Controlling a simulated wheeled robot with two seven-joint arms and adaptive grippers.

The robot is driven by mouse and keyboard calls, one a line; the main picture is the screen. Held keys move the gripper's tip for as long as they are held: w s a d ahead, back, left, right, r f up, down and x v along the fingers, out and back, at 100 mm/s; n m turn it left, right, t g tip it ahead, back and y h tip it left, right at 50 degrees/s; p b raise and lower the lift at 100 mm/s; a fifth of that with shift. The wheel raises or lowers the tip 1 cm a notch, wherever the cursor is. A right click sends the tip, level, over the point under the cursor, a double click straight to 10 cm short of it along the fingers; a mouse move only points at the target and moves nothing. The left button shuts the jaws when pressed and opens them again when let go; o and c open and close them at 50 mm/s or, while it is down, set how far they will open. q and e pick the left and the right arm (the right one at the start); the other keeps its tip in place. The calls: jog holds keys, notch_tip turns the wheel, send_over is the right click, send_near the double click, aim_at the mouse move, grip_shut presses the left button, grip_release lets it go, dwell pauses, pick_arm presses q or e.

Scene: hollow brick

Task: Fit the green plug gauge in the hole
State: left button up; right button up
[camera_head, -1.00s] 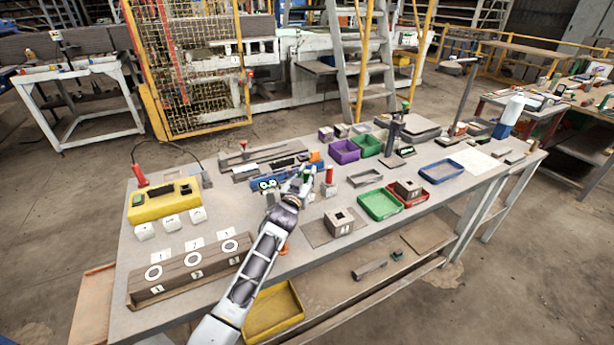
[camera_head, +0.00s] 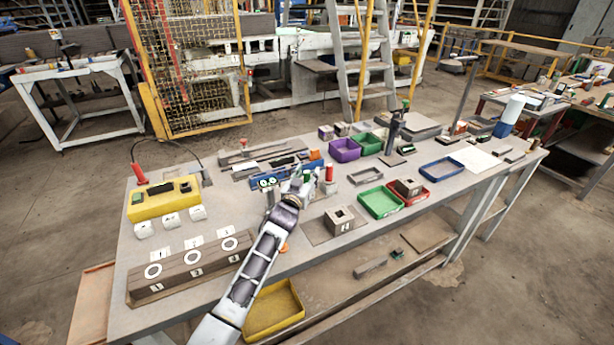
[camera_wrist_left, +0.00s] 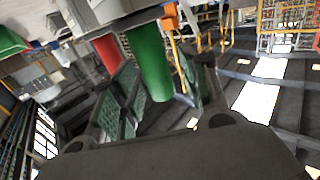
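The green plug gauge (camera_head: 306,177) stands upright near the middle of the bench, just left of a red one (camera_head: 329,173). My left gripper (camera_head: 299,186) is at it. In the left wrist view the green gauge (camera_wrist_left: 152,62) lies between the two finger pads (camera_wrist_left: 160,92). The fingers look apart, with a narrow gap on one side; firm contact is not clear. A hollow brick (camera_head: 339,214) with a square opening on top sits on a mat to the right of the gripper. My right gripper is out of view.
A long block (camera_head: 190,270) with numbered round marks lies at the bench's front left. A yellow box (camera_head: 164,198) is behind it. A green tray (camera_head: 380,203) and a red tray (camera_head: 420,197) holding another hollow block are at the right. A blue rack (camera_head: 268,183) stands close behind the gripper.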

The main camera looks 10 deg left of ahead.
pick_arm(q)
jog(key=shift+s+f, duration=0.1)
dwell(0.3)
jog(key=s+a, duration=0.1)
jog(key=s, duration=0.6)
dwell(0.5)
jog(key=shift+s, duration=0.1)
dwell(0.9)
